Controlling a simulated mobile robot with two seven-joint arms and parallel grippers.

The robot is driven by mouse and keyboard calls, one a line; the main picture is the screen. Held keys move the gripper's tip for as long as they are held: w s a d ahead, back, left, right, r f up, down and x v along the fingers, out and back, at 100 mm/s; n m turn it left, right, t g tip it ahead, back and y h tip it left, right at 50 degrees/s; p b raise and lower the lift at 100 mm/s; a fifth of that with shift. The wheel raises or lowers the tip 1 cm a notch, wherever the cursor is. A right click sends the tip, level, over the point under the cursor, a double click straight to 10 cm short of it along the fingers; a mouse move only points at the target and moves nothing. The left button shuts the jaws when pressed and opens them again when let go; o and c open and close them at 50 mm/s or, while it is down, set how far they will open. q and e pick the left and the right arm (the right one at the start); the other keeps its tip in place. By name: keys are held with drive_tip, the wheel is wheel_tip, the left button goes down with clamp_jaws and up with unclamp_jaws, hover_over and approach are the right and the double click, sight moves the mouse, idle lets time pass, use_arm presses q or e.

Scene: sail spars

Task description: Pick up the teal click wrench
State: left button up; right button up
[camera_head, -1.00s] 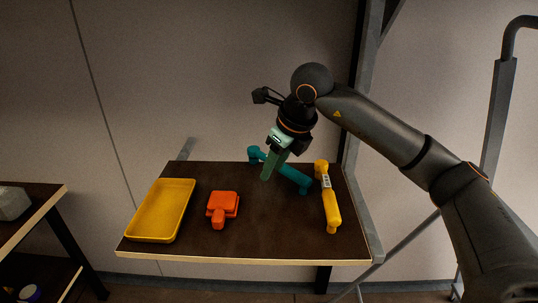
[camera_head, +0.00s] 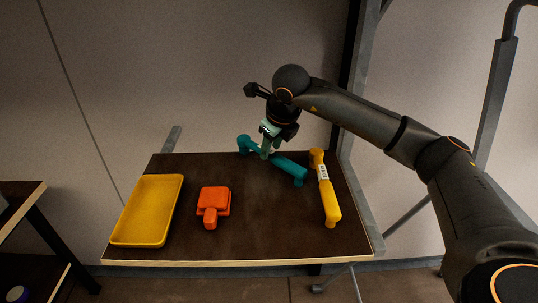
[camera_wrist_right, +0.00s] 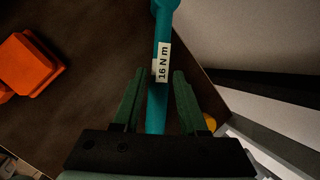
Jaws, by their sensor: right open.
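The teal click wrench (camera_head: 289,167) lies slantwise near the back of the dark table, its head end at the back left. In the right wrist view the wrench (camera_wrist_right: 157,110) runs between my fingers and bears a white label reading "16 N m". My right gripper (camera_head: 267,154) is open and points down over the wrench's middle. In the wrist view its green fingers (camera_wrist_right: 157,75) stand on either side of the shaft, apart from it as far as I can see. In the head view the gripper hides part of the wrench. My left gripper is not in view.
A yellow wrench (camera_head: 327,190) with a white label lies just right of the teal one. An orange tool (camera_head: 212,203) lies at the table's middle left, and a yellow tray (camera_head: 147,211) at its left end. The dark table (camera_head: 262,228) is clear at the front. A grey post stands behind right.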

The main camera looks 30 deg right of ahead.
sight(271, 153)
drive_tip(key=x, duration=0.4)
drive_tip(key=shift+s+f+p, duration=0.1)
drive_tip(key=shift+f+p, duration=0.05)
drive_tip(key=shift+p, duration=0.15)
drive_tip(key=shift+c, duration=0.4)
clamp_jaws()
idle(0.7)
